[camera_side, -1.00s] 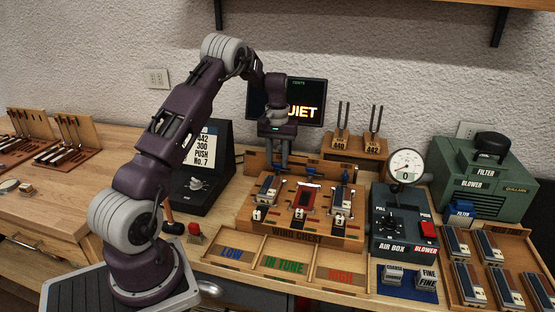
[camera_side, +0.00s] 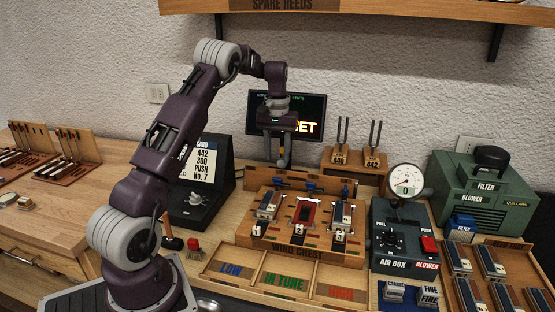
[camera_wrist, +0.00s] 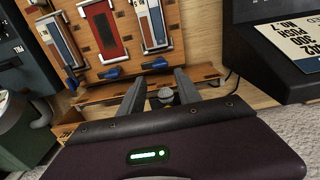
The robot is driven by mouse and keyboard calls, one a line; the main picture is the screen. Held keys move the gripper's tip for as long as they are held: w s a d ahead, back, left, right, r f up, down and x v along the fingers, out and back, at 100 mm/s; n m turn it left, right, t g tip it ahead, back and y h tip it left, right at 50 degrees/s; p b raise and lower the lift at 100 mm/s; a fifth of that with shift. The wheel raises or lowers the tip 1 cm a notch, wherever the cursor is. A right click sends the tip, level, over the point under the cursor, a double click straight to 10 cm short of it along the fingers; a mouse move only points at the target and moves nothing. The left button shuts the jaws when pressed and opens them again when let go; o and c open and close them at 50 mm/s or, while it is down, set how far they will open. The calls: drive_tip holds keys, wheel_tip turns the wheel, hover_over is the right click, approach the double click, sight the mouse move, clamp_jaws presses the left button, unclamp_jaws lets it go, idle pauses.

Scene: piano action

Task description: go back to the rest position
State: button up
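My gripper (camera_side: 283,160) hangs pointing down above the back of the wooden wind chest (camera_side: 300,246), in front of the dark display screen (camera_side: 312,108). I cannot tell whether the fingers touch that thing. The wind chest (camera_wrist: 130,35) shows beyond the fingers in the wrist view, with reed blocks and blue levers on it.
A card stand (camera_side: 205,165) stands left of the chest. The air box (camera_side: 400,235) with its gauge (camera_side: 405,182) and a green blower (camera_side: 485,190) stand to the right. Tuning forks (camera_side: 372,145) stand upright behind. A shelf (camera_side: 400,12) overhangs the wall above.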

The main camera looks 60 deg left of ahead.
drive_tip(key=s+d+r+m+t, duration=0.2)
drive_tip(key=s+d+r, duration=0.3)
drive_tip(key=d+r, duration=0.45)
drive_tip(key=s+d+r+m+t, duration=0.15)
drive_tip(key=s+d+r, duration=0.45)
drive_tip(key=d, duration=0.6)
drive_tip(key=s+d+f+m+t, duration=0.1)
drive_tip(key=s+d+m, duration=0.1)
drive_tip(key=s+d, duration=0.3)
drive_tip(key=s+d+f+m+t, duration=0.1)
drive_tip(key=s+d, duration=0.4)
drive_tip(key=s, duration=0.7)
drive_tip(key=f+m, duration=0.1)
drive_tip(key=m, duration=0.1)
drive_tip(key=shift+d+m, duration=0.2)
drive_tip(key=shift+m, duration=0.15)
